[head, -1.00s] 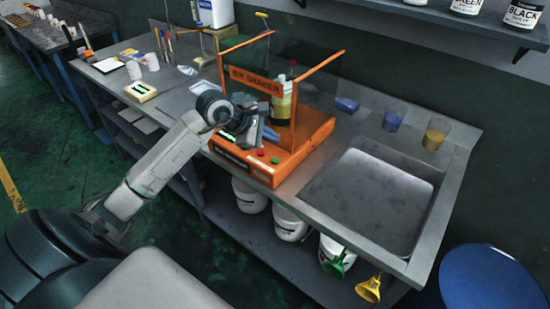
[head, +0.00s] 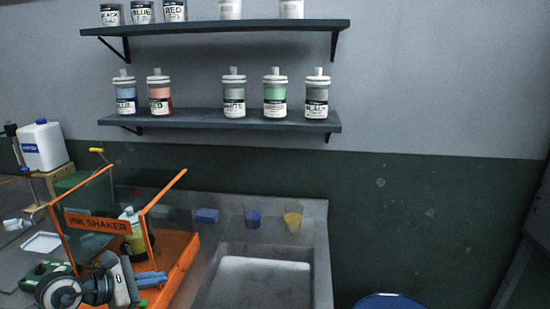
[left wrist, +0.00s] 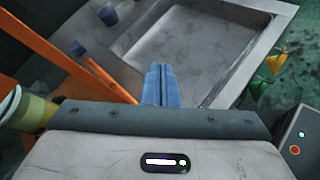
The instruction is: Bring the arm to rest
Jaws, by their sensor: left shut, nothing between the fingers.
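My left gripper (head: 150,279) is in the lower left of the head view, in front of the orange ink shaker (head: 181,268). Its blue fingers are together with nothing between them. In the left wrist view the fingers (left wrist: 158,85) point toward the bench and sink. A bottle with a yellow-green body (head: 136,232) stands inside the shaker behind its clear panel; part of it shows at the left edge of the left wrist view (left wrist: 30,112). My right gripper is in neither view.
A sink (head: 255,282) is set in the bench right of the shaker. A blue cup (head: 252,218), a yellow cup (head: 292,221) and a blue sponge-like block (head: 207,215) stand behind it. Two wall shelves (head: 225,120) hold several ink bottles. A white jug (head: 43,146) stands at left.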

